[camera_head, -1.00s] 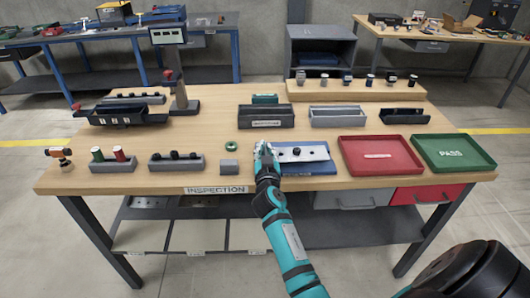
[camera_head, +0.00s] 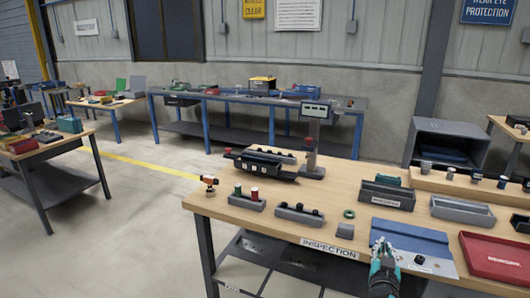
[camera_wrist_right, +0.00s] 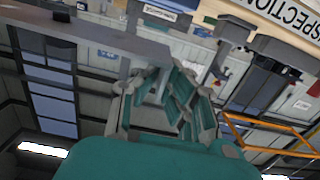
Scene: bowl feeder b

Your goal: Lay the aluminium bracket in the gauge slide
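The aluminium bracket (camera_head: 427,264), a pale plate with a dark hole, shows over the front part of the blue tray (camera_head: 412,235). My right gripper (camera_head: 381,248) is at the bracket's left end. In the right wrist view, which is upside down, the fingers (camera_wrist_right: 165,80) appear closed on the end of a grey bar, the bracket (camera_wrist_right: 85,35). The exact contact is partly hidden. The gauge (camera_head: 312,140) stands at the table's back left, with a display on a column. A black slide-like fixture (camera_head: 262,164) sits at its left. My left gripper is out of view.
Between tray and gauge are a green ring (camera_head: 349,214), a small grey block (camera_head: 345,231) and a grey holder with black parts (camera_head: 298,213). Grey bins (camera_head: 462,211) stand behind the tray. A red tray (camera_head: 495,257) is at right.

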